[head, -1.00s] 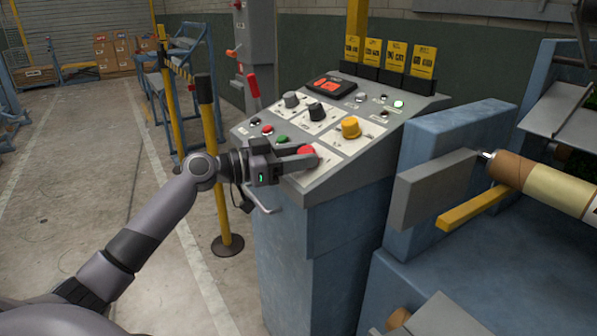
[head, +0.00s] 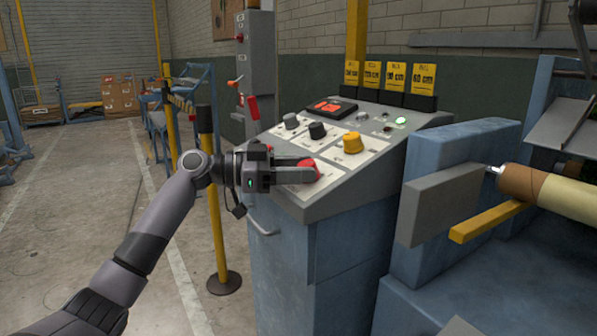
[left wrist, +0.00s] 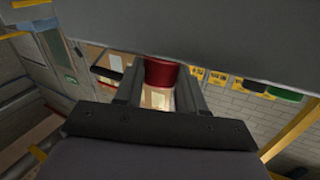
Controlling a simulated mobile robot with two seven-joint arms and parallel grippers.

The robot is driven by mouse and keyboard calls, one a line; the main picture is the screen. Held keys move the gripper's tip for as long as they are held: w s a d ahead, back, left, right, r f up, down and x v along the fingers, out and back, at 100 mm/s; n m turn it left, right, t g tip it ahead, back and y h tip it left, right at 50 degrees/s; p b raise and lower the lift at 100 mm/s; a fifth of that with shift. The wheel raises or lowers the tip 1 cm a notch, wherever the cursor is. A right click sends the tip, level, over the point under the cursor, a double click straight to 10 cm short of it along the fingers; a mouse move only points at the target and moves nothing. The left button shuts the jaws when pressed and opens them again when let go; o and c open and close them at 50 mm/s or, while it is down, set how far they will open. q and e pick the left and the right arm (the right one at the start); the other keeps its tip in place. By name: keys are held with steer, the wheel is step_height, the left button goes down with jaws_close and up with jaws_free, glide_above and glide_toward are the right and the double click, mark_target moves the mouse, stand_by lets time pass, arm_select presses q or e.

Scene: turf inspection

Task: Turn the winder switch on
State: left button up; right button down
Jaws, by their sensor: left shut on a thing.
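The sloped control panel (head: 345,180) stands in the middle of the head view. It carries a red knob (head: 311,165) at its near edge, a yellow knob (head: 352,143), a black knob (head: 317,130) and a grey knob (head: 291,121). Their labels are too small to read, so I cannot tell which is the winder switch. My left gripper (head: 312,170) reaches in from the left and is shut on the red knob. In the left wrist view the red knob (left wrist: 163,73) sits between the two fingers. My right gripper is out of view.
A green light (head: 400,121) glows on the panel, below several yellow cards (head: 396,76). A yellow post (head: 217,225) stands just left of the console. A blue machine (head: 455,155) with a roll (head: 555,190) is at right. Open floor lies at left.

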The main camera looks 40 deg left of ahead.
arm_select(q)
steer(key=o, duration=1.1)
steer(key=shift+c, duration=0.2)
steer(key=v, duration=0.7)
steer(key=shift+b, duration=0.45)
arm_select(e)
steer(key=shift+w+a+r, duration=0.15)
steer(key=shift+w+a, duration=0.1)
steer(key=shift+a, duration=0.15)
arm_select(q)
steer(key=shift+a, duration=0.1)
steer(key=shift+s, duration=0.1)
